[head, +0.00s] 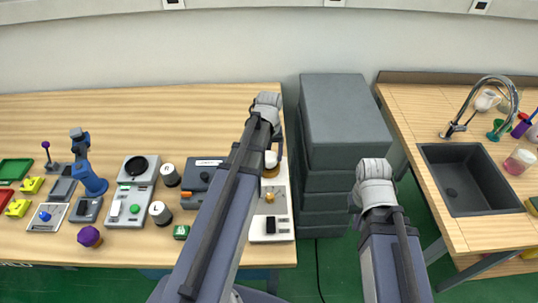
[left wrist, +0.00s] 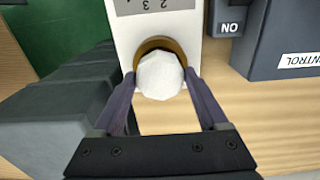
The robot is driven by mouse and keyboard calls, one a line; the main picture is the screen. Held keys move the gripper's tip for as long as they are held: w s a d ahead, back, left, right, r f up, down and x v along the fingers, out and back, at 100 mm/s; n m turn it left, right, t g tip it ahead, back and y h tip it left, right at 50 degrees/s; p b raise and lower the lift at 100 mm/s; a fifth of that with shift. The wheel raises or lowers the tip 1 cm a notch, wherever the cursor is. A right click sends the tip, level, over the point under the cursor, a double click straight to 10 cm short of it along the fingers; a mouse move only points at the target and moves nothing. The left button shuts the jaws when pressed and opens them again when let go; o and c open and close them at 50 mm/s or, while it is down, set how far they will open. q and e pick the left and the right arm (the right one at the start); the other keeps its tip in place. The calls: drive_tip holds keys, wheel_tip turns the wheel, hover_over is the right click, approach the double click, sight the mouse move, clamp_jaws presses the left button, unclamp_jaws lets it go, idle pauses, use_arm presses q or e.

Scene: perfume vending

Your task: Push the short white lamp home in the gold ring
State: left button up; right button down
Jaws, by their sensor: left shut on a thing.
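The short white lamp (left wrist: 160,77) is between the two fingers of my left gripper (left wrist: 161,80), which is shut on it. The gold ring (left wrist: 151,43) lies right at the lamp, on a white panel (left wrist: 124,35); its rim shows behind the lamp. How deep the lamp sits in the ring cannot be told. In the head view the lamp (head: 271,159) shows beside my left arm, above the panel (head: 282,228). My left gripper (head: 272,149) is mostly hidden by the arm there. My right gripper (head: 354,203) is off to the right by the grey drawers, its fingers barely visible.
A grey control box (left wrist: 290,35) stands close to the panel. Grey stacked drawers (head: 345,120) stand just right of the wooden table (head: 215,105). Several devices and knobs, including a blue robot arm model (head: 92,180), fill the table's left. A sink (head: 465,180) is at the right.

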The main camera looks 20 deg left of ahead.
idle(0.3)
use_arm(q)
drive_tip(key=o, duration=1)
wheel_tip(320, 180, up, 7)
drive_tip(key=p, duration=0.7)
drive_tip(key=s+d+m, duration=0.3)
drive_tip(key=s+d, duration=0.1)
drive_tip(key=d, duration=0.3)
drive_tip(key=s+d+m, duration=0.3)
drive_tip(key=s+d, duration=0.1)
drive_tip(key=d, duration=0.3)
drive_tip(key=s+d+m+y+b, duration=0.1)
drive_tip(key=s+d+m, duration=0.2)
drive_tip(key=s+d, duration=0.2)
drive_tip(key=shift+d+f, duration=0.2)
drive_tip(key=shift+d, duration=0.3)
drive_tip(key=shift+d+f, duration=0.2)
drive_tip(key=shift+d, duration=0.3)
